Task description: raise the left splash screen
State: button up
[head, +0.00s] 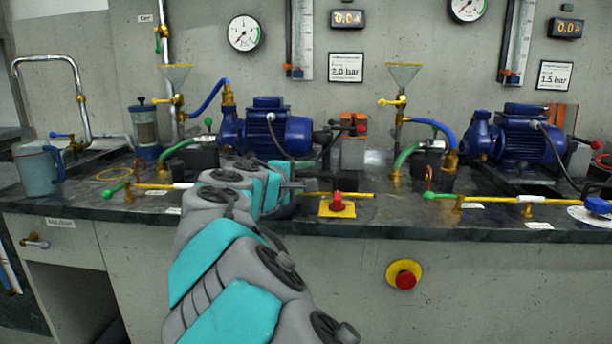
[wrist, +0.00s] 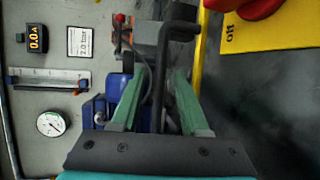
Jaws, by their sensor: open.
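My gripper (head: 298,188) is in front of the left blue pump (head: 266,130), over the front part of the worktop. In the wrist view, its two green fingers (wrist: 160,78) are open. A dark bent bar (wrist: 180,38), like a handle, runs down between the fingers in that view. I cannot tell whether the fingers touch it, or whether it belongs to the left splash screen. No screen panel stands out clearly in either view. My arm hides part of the bench in front of the left pump.
A yellow plate with a red knob (head: 337,202) sits close to the right of my gripper. A yellow rod (wrist: 198,70) passes near the fingers. A red stop button (head: 404,275) is on the bench front. A grey-blue jug (head: 36,172) stands far left. The right pump (head: 520,138) is farther right.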

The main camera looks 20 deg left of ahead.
grip_shut()
dwell(0.3)
dwell(1.1)
